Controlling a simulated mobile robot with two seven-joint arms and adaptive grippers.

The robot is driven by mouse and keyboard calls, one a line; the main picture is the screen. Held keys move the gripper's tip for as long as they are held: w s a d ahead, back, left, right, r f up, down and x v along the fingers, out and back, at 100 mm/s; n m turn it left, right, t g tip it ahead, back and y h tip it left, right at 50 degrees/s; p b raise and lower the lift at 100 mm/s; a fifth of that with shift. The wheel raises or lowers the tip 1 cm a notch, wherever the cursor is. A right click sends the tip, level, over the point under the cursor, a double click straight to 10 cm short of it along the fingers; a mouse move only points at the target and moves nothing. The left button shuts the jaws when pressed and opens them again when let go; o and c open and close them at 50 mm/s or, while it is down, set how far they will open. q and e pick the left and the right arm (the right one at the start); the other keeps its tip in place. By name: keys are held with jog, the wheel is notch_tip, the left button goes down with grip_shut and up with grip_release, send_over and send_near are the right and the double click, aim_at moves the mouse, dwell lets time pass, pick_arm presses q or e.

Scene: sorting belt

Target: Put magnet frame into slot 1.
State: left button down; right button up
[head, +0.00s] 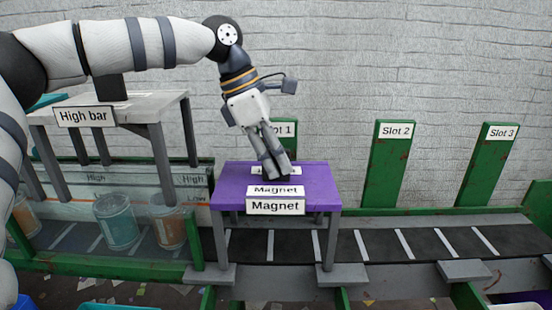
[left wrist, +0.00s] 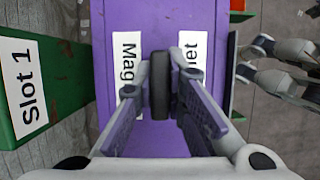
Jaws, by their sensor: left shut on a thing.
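The magnet frame (head: 320,180) is a purple-topped table with grey legs and "Magnet" labels. It stands upright over the belt in front of the Slot 1 sign (head: 287,129). My left gripper (head: 274,172) points down onto its top. In the left wrist view my left gripper (left wrist: 161,100) is shut on a dark upright handle at the middle of the purple top (left wrist: 120,12). The Slot 1 board (left wrist: 68,70) is close beside that top. My right gripper (left wrist: 252,59) shows at the right of that view, its two fingers apart and empty.
Slot 2 (head: 387,165) and Slot 3 (head: 490,165) boards stand to the right, with clear belt (head: 430,242) before them. A "High bar" table (head: 150,108) stands at the left. Tubs (head: 118,222) sit on the belt below it.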

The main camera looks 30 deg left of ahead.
pick_arm(q)
jog(key=c, duration=1.7)
grip_release()
jog(key=shift+f, duration=0.1)
jog(key=shift+o, duration=0.2)
jog(key=v, duration=1.2)
jog(key=shift+d, duration=0.1)
